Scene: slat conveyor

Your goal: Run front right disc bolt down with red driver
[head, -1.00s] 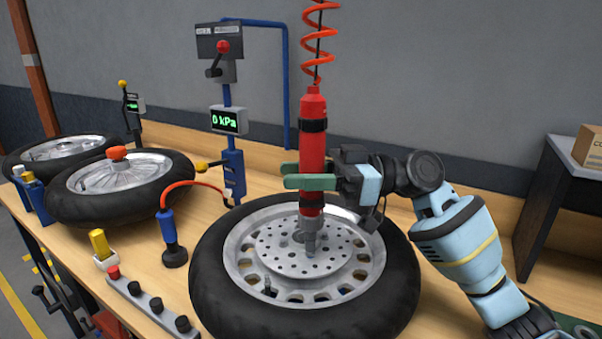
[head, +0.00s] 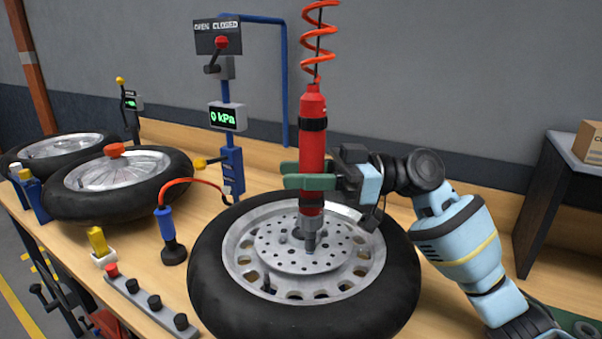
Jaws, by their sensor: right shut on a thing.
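The red driver (head: 312,135) stands upright and hangs from an orange coiled cord. My right gripper (head: 308,180) is shut around its body, green fingers on it. The driver's grey nose (head: 310,238) points down onto the silver brake disc (head: 275,247), right of the disc's hub. The disc lies on the near wheel (head: 240,300), which rests flat on the bench. The bolt under the nose is hidden, so I cannot tell whether the tip touches it. My left gripper is not in view.
A blue gauge post (head: 230,165) reading 0 kPa stands behind the wheel. Two more wheels (head: 115,180) lie at the left.

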